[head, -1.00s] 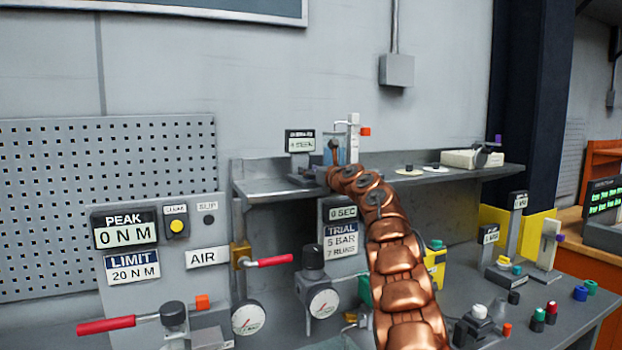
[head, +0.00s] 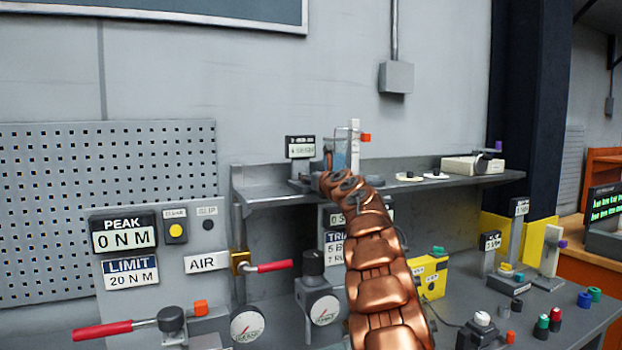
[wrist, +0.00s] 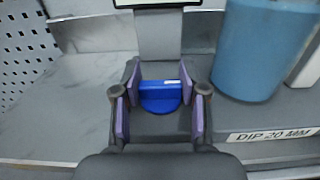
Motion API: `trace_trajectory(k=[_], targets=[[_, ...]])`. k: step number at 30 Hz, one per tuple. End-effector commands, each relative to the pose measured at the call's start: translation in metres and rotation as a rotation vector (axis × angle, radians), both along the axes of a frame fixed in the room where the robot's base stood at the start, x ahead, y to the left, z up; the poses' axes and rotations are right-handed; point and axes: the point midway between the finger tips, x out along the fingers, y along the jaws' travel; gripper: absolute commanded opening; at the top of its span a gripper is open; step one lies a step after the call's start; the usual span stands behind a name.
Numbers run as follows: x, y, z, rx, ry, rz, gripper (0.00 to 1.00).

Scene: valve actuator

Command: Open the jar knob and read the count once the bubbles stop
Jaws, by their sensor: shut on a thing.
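The blue knob (wrist: 160,96) sits on a dark grey base in the middle of the wrist view. In the head view my arm hides the knob.
A label reading "DIP 20 MM" (wrist: 269,135) lies in front of the jar. A white post (head: 354,136) stands beside the jar. The shelf (head: 260,186) is bare to the left. A PEAK panel (head: 124,234) reads 0 N M. A pegboard (wrist: 25,45) stands at the left.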

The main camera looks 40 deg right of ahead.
Motion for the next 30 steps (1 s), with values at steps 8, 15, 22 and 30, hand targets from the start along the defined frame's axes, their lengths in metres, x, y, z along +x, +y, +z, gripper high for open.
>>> trace_trajectory(k=[8, 15, 22, 30], targets=[[0.000, 0.000, 0.000, 0.000, 0.001, 0.001, 0.69], [0.000, 0.000, 0.000, 0.000, 0.001, 0.001, 0.69], [-0.004, 0.002, 0.000, 0.002, 0.002, 0.003, 0.69], [-0.020, 0.009, 0.003, -0.001, 0.003, 0.005, 0.69]])
